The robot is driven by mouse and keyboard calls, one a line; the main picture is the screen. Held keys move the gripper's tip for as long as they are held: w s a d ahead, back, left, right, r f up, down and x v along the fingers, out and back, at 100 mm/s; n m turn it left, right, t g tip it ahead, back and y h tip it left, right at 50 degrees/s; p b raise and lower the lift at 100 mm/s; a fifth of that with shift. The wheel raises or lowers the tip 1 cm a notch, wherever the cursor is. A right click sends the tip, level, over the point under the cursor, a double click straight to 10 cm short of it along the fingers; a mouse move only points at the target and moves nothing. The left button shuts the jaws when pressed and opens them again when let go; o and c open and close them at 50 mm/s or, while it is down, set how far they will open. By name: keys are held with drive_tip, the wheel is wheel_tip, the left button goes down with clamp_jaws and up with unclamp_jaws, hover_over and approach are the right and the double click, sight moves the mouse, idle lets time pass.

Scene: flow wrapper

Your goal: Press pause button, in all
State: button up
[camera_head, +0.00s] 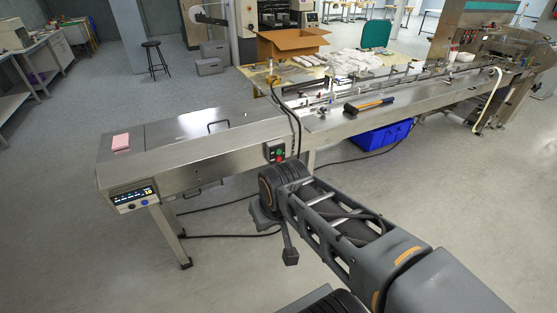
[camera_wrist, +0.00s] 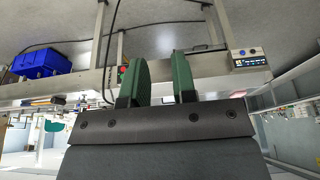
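The flow wrapper's long metal body (camera_head: 190,150) runs from the left front to the back right. A control panel (camera_head: 134,198) with a lit display and small buttons below it is on its left end; it also shows in the wrist view (camera_wrist: 249,58). A small box with red and green buttons (camera_head: 275,152) is on the front side and shows beside the left finger in the wrist view (camera_wrist: 123,73). I cannot read which button is pause. My gripper (camera_wrist: 160,60) has two green fingers apart with nothing between them. It touches neither panel.
A hammer (camera_head: 369,105) and a pink block (camera_head: 121,142) lie on the machine top. A blue crate (camera_head: 382,136) stands under it. Black cables hang and run along the floor near the machine's legs. The floor at front left is clear.

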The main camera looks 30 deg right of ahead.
clamp_jaws()
idle(1.4)
